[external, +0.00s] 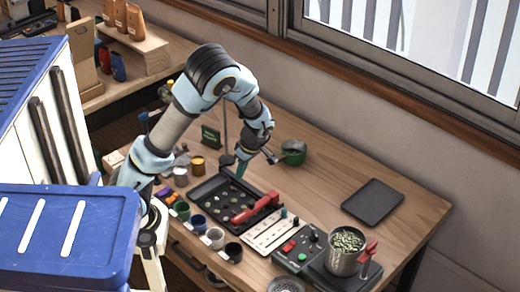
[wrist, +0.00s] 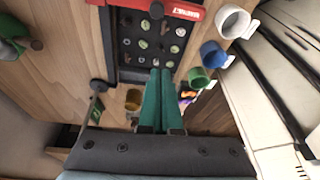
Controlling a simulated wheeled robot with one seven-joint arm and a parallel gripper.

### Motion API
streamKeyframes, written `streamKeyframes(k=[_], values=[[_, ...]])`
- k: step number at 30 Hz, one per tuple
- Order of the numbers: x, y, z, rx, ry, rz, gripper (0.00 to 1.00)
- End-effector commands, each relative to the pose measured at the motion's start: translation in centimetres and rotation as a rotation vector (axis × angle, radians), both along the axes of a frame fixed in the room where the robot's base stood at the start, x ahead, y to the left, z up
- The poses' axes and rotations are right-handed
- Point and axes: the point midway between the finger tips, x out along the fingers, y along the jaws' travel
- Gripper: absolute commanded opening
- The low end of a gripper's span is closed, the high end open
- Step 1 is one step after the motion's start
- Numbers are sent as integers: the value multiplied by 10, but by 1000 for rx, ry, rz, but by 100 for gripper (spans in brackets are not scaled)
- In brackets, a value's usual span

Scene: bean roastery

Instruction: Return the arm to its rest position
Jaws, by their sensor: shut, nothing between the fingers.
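My arm is light blue and grey and arches over the wooden table in the external view. My gripper (external: 241,168) points down near the back edge of a black tray with small round pieces. In the wrist view my gripper (wrist: 161,72) shows two green fingers side by side, shut with nothing between them. Its tips overlap the near edge of the black tray (wrist: 127,72) in that view. I cannot tell how high the tips are above the tray.
Several cups stand along the table's front edge, including a blue cup (external: 198,223). A green pot (external: 293,152) is behind my gripper. A metal container of green beans (external: 344,252) stands right. The table behind the dark flat pad (external: 373,202) is clear.

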Motion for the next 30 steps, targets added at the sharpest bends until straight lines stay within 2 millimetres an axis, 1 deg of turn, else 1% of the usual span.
streamKeyframes(k=[1, 6, 13, 18, 24, 27, 30], values=[[6, 13, 1, -8, 31, -15, 0], [19, 56, 5, -52, 139, -151, 0], [30, 111, 18, -129, 213, -372, 0], [33, 150, 30, -171, 216, -544, 0], [33, 196, 47, -174, 181, -751, 0], [30, 215, 53, -158, 164, -842, 0], [27, 229, 58, -137, 151, -913, 0]])
